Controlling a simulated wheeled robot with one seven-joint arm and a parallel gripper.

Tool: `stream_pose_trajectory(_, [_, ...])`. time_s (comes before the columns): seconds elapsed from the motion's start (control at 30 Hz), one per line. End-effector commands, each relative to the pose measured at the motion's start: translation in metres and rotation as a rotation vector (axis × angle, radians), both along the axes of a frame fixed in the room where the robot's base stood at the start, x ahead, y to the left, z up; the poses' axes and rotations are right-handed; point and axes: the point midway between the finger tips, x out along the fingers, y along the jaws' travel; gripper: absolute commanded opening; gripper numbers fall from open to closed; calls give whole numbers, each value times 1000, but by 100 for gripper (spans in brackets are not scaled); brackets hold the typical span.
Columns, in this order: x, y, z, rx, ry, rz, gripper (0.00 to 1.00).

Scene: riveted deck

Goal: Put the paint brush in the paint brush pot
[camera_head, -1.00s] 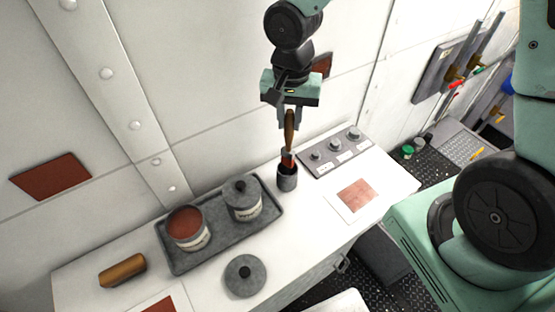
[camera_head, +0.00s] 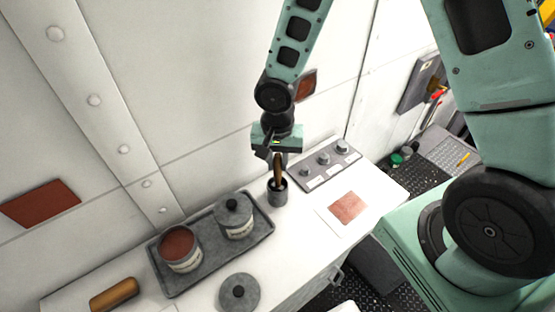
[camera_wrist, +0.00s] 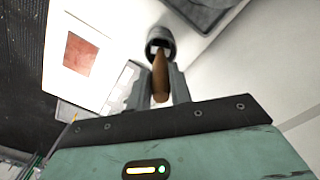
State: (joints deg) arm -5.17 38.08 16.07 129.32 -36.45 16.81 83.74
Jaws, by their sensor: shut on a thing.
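The paint brush (camera_head: 278,173) has a brown wooden handle and stands roughly upright. Its lower end is inside the mouth of the dark grey paint brush pot (camera_head: 277,196), so the bristles are hidden. The pot stands on the white bench top, just right of the tray. My gripper (camera_head: 279,160) is above the pot and shut on the brush handle. In the wrist view, the handle (camera_wrist: 160,74) lies between the two fingers of my gripper (camera_wrist: 161,88) and points into the round pot (camera_wrist: 160,40).
A grey tray (camera_head: 207,277) holds an open tin of red paint (camera_head: 181,250) and a lidded tin (camera_head: 236,217). A loose lid (camera_head: 239,293) and a wooden roller-like piece (camera_head: 114,294) lie nearby. A knob panel (camera_head: 326,164) and a red sample card (camera_head: 347,207) lie right of the pot.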

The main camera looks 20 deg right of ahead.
Motion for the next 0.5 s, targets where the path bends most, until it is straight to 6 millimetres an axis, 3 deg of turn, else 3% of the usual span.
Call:
stream_pose_trajectory(0.03, [0,0,-2,0,0,0,24])
stream_pose_trajectory(0.1, [0,0,-1,0,0,0,43])
stream_pose_trajectory(0.5, [0,0,5,0,-1,-1,43])
